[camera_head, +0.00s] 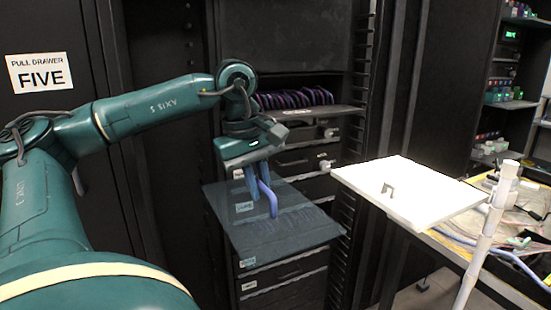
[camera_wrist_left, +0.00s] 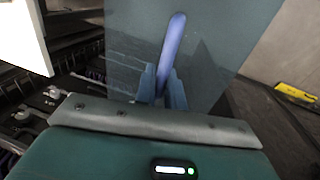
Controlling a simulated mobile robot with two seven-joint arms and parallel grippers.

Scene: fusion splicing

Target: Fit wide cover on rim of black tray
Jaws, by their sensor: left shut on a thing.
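The wide cover (camera_head: 300,232) is a flat, see-through grey-blue panel with a blue bar handle (camera_head: 268,198). My left gripper (camera_head: 258,186) is shut on this handle and holds the cover roughly flat in front of the rack's lower drawers. In the left wrist view the cover (camera_wrist_left: 215,55) spreads beyond the fingers (camera_wrist_left: 162,88), with the handle (camera_wrist_left: 173,45) between them. A dark tray-like shelf (camera_head: 335,112) with purple coils stands out of the rack above; I cannot tell if it is the black tray. What lies under the cover is mostly hidden. My right gripper is not in view.
Drawers with pale knobs (camera_head: 328,165) are behind and beside the cover. A white panel with a small handle (camera_head: 400,190) juts out at the right, close to a pale jointed post (camera_head: 486,240). A cluttered bench (camera_head: 515,225) stands beyond it.

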